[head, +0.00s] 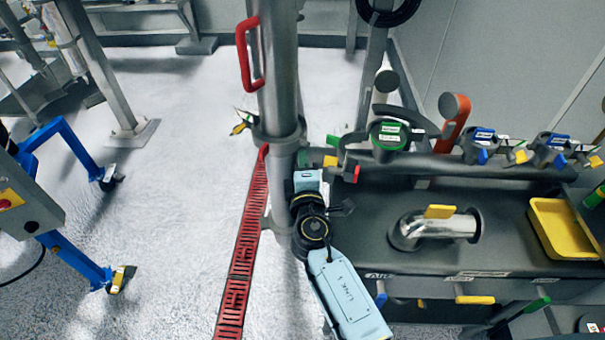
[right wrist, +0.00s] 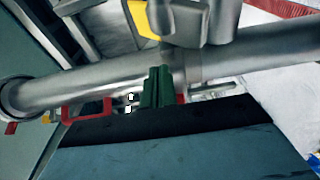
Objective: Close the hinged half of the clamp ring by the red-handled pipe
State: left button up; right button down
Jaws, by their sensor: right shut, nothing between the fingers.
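The red-handled pipe (head: 277,75) stands upright in the head view, with its red handle (head: 243,55) on the left side. A clamp ring (head: 277,133) sits around it lower down. A small yellow-tipped piece (head: 240,127) sticks out left of the ring; I cannot tell if it belongs to the hinged half. My right gripper (head: 303,158) is shut and empty, close to the right side of the pipe below the ring. In the right wrist view its green fingertips (right wrist: 157,72) overlap the pipe (right wrist: 100,84); contact is unclear. My left gripper is out of view.
A dark bench at right carries valves with a green top (head: 389,133), a bent metal spout (head: 430,230) and a yellow tray (head: 562,228). A red floor grate (head: 243,262) runs below the pipe. A blue frame (head: 75,150) stands at left. Floor between is clear.

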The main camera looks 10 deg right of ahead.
aim_at(341, 152)
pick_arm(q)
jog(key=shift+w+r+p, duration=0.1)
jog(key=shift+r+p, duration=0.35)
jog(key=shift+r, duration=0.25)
pick_arm(e)
jog(key=shift+s+d, duration=0.5)
jog(key=shift+d, duration=0.3)
jog(key=shift+s+d, duration=0.45)
jog(key=shift+d, duration=0.3)
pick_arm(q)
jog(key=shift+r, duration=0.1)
pick_arm(e)
jog(key=shift+s+f, duration=0.1)
jog(key=shift+s, duration=0.1)
